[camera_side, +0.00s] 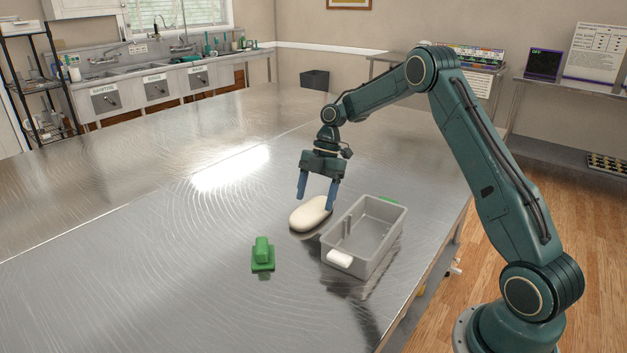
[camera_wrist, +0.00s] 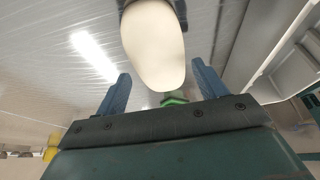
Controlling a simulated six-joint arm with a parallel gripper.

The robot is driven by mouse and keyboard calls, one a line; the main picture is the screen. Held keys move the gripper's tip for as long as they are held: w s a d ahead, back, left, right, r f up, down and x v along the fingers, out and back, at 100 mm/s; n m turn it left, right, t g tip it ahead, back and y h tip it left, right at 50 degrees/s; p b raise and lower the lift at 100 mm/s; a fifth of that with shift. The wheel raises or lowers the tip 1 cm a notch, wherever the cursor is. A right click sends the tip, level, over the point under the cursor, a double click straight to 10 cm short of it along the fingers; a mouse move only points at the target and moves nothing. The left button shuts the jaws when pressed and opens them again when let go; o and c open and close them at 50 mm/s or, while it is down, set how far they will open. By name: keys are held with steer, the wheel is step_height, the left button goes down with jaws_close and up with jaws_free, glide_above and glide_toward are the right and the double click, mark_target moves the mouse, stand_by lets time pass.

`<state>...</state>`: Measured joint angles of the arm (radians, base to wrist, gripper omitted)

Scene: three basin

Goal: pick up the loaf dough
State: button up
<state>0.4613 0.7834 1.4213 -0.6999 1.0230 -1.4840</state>
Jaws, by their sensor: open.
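The loaf dough (camera_side: 309,214) is a pale, smooth oval lying on the metal table, just left of a grey bin. My gripper (camera_side: 317,202) is open with its two blue fingers pointing down, above and around the far part of the dough; I cannot tell whether they touch it. In the wrist view the dough (camera_wrist: 153,45) shows at the top middle, beyond my open fingers (camera_wrist: 160,88) and roughly centred between them. Nothing is held.
The grey bin (camera_side: 383,242) with a white label stands close to the right of the dough. A green object with a handle (camera_side: 262,256) sits at the front left. The metal table (camera_side: 150,270) is clear to the left and back.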

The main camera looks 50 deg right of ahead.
mark_target(312, 212)
steer(key=shift+x, duration=1.4)
steer(key=c, duration=1.2)
